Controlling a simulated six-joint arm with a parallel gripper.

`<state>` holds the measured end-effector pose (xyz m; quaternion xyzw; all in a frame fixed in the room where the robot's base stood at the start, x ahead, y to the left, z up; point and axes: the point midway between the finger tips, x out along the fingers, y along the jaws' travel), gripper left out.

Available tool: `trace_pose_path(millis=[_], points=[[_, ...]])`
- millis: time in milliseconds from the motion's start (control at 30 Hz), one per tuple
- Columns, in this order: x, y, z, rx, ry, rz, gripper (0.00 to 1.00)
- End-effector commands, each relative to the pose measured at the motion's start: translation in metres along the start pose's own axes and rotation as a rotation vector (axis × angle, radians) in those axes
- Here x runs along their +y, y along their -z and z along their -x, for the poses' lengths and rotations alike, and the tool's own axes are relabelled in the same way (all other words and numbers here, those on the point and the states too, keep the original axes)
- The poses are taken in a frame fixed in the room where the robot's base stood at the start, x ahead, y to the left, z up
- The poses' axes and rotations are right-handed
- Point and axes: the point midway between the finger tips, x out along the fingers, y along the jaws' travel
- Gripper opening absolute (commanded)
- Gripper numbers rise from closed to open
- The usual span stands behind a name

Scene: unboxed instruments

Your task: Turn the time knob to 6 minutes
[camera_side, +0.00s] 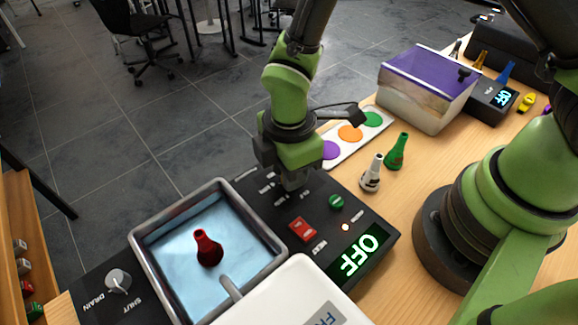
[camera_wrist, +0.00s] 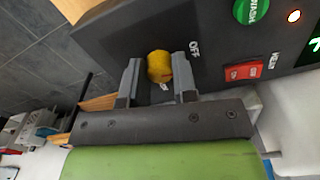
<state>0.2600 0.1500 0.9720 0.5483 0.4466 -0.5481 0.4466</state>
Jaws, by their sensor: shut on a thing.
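A round yellow knob (camera_wrist: 159,64) sits on the dark control panel (camera_side: 262,204), between the two fingers of my gripper (camera_wrist: 158,80) in the wrist view. The label OFF is printed beside it. In the side view my gripper (camera_side: 294,182) reaches down to the panel and hides the knob, so its pointer setting cannot be read there. My gripper is shut on the knob. The panel's green display (camera_side: 358,254) reads OFF.
A red switch (camera_side: 302,229) and a green button (camera_side: 336,202) lie close to my gripper. A basin (camera_side: 137,243) holds a dark red bottle (camera_side: 208,248). White (camera_side: 371,174) and green (camera_side: 397,151) bottles stand right of the panel. A purple-lidded box (camera_side: 425,95) stands behind.

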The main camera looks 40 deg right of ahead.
Motion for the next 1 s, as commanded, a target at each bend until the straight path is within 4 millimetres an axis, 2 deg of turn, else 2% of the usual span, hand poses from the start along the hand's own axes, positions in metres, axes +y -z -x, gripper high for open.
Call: trace_pose_path(millis=[1000], points=[[0.0,-0.0004,0.0008,-0.001,0.001,-0.961,0.03]])
